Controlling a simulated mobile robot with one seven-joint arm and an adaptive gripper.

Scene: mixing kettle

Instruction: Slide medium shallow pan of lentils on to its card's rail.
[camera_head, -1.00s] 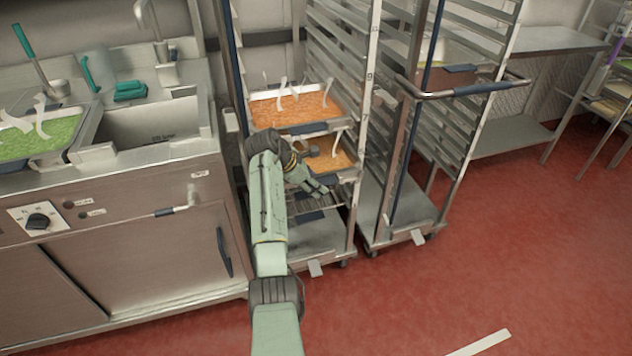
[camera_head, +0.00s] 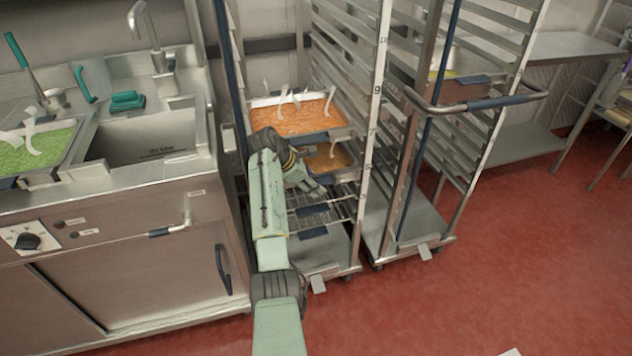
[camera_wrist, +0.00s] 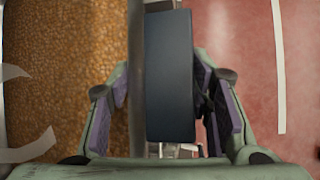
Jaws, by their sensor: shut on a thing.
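The pan of lentils (camera_head: 328,160), shallow with brown-orange contents, is in the left rack (camera_head: 372,110), just below a pan of bright orange food (camera_head: 300,115). My arm covers its left and front part. My gripper (camera_head: 316,188) is at the pan's front. In the wrist view, the lentils (camera_wrist: 70,75) fill the left side, and my gripper (camera_wrist: 165,85) is shut around the dark blue handle (camera_wrist: 170,75) at the pan's metal rim. The pan looks about level and mostly within the rack. Whether its edges rest on rails is hidden. I cannot make out the card.
A wire shelf (camera_head: 330,207) is just below the lentil pan. A second rack (camera_head: 420,215) with a push handle stands close at right. The sink counter (camera_head: 150,180) stands close at left, with a pan of green food (camera_head: 45,152). The red floor (camera_head: 530,260) is clear at right.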

